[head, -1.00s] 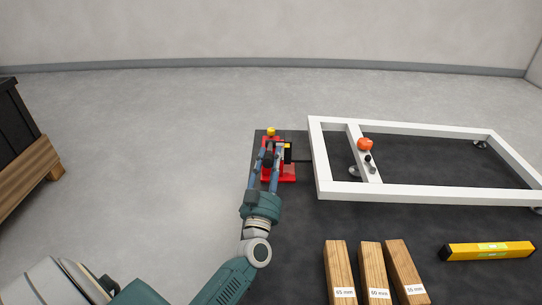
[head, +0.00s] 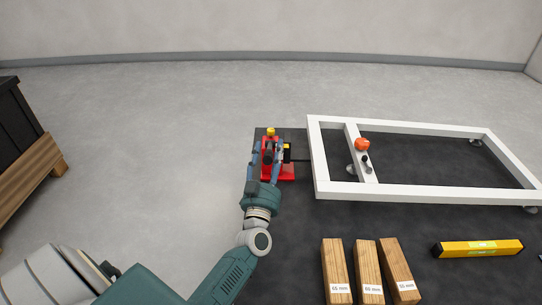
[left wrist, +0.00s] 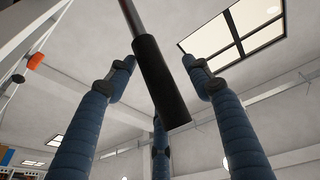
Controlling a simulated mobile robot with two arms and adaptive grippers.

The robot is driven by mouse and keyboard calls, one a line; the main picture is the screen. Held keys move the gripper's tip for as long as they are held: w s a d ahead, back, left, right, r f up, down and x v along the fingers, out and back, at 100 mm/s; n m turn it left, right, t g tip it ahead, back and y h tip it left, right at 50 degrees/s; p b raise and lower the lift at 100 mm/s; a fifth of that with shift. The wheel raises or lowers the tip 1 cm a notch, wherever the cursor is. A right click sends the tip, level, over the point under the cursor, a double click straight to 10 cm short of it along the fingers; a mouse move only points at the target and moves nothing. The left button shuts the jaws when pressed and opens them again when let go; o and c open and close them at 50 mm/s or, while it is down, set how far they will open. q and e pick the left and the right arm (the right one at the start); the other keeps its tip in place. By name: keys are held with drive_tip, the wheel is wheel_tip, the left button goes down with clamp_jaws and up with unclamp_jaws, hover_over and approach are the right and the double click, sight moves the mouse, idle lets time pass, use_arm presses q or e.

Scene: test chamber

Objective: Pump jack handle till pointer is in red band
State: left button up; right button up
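The red jack (head: 284,177) stands at the left end of the dark mat, close to the white frame. Its handle shows in the left wrist view as a grey rod with a black grip (left wrist: 160,80). My left gripper (head: 268,150) is at the jack and hides part of it in the head view. In the left wrist view its blue fingers (left wrist: 158,65) are spread on both sides of the grip, with visible gaps, and a third finger is behind it. The pointer and red band cannot be made out. My right gripper is not in view.
A white frame (head: 420,192) with an orange knob (head: 362,144) lies right of the jack. Several labelled wooden blocks, one marked 65 mm (head: 335,265), and a yellow level (head: 478,248) lie in front. The floor left of the jack is clear.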

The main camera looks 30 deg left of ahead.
use_arm(q)
drive_tip(key=shift+s+d+f, duration=0.1)
drive_tip(key=shift+f, duration=0.2)
drive_tip(key=shift+s+d+f, duration=0.1)
drive_tip(key=shift+s+f, duration=0.05)
drive_tip(key=shift+s, duration=0.05)
drive_tip(key=v, duration=1.1)
drive_tip(key=shift+s, duration=0.2)
